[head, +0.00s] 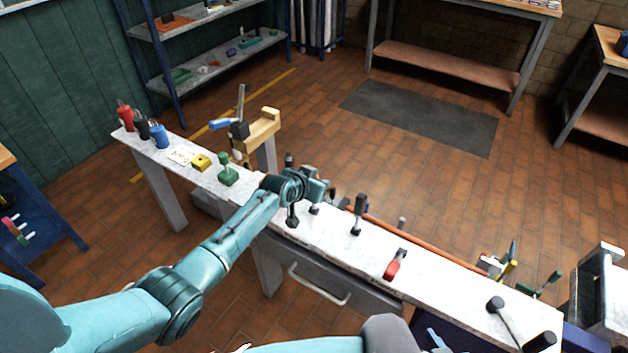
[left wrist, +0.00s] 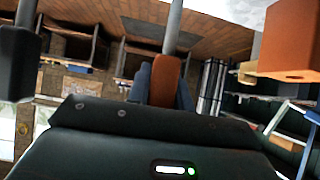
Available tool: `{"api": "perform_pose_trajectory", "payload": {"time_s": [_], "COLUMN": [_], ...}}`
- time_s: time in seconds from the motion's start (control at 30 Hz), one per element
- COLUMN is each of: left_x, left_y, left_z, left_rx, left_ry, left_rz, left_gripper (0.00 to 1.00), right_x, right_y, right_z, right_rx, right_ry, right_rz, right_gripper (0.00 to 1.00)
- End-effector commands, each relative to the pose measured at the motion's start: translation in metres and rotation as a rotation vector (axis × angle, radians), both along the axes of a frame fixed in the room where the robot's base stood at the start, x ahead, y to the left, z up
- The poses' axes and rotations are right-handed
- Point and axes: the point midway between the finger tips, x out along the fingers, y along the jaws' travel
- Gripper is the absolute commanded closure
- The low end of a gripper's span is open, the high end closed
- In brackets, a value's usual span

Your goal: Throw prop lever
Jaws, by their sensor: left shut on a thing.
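My left arm reaches in from the left over the long white bench (head: 450,290). My left gripper (head: 318,188) is at the bench's middle, its fingertips hard to make out there. In the left wrist view its dark fingers flank a brown-orange lever grip (left wrist: 165,80) on a grey rod (left wrist: 173,25), and the gripper is shut on it. Which lever of the bench this is, the head view does not show clearly. A black-knobbed lever (head: 358,215) stands upright right of my gripper.
A green clamp-like fixture (head: 227,172), a yellow block (head: 201,162) and several bottles (head: 158,134) stand on the bench's left. A red-handled lever (head: 394,265) and another black-knobbed lever (head: 497,306) are on the right. An orange bar (head: 430,250) runs along the far edge.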

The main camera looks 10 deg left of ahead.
Motion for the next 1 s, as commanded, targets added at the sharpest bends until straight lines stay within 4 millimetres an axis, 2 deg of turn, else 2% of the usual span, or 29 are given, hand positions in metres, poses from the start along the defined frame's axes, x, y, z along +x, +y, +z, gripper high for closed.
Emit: {"api": "perform_pose_trajectory", "payload": {"time_s": [0.63, 0.67, 0.9, 1.0], "left_x": [0.0048, 0.0048, 0.0049, 0.0049], "left_y": [-0.0018, -0.0018, -0.0019, -0.0019], "left_z": [-0.0016, -0.0014, -0.0012, -0.0011], "left_rx": [0.019, 0.019, 0.018, 0.018], "left_ry": [0.050, 0.050, 0.048, 0.048], "left_rz": [-0.001, -0.001, -0.001, -0.001], "left_gripper": [1.00, 0.77, 0.57, 0.56], "right_x": [-0.0008, -0.0008, -0.0007, -0.0007], "right_y": [-0.0015, -0.0015, -0.0016, -0.0015], "right_z": [-0.0011, -0.0011, -0.0010, -0.0009], "right_rx": [-0.002, -0.002, -0.002, -0.002], "right_ry": [0.009, 0.009, 0.008, 0.008], "right_rz": [-0.005, -0.005, -0.005, -0.005], "right_gripper": [0.64, 0.64, 0.64, 0.64]}}
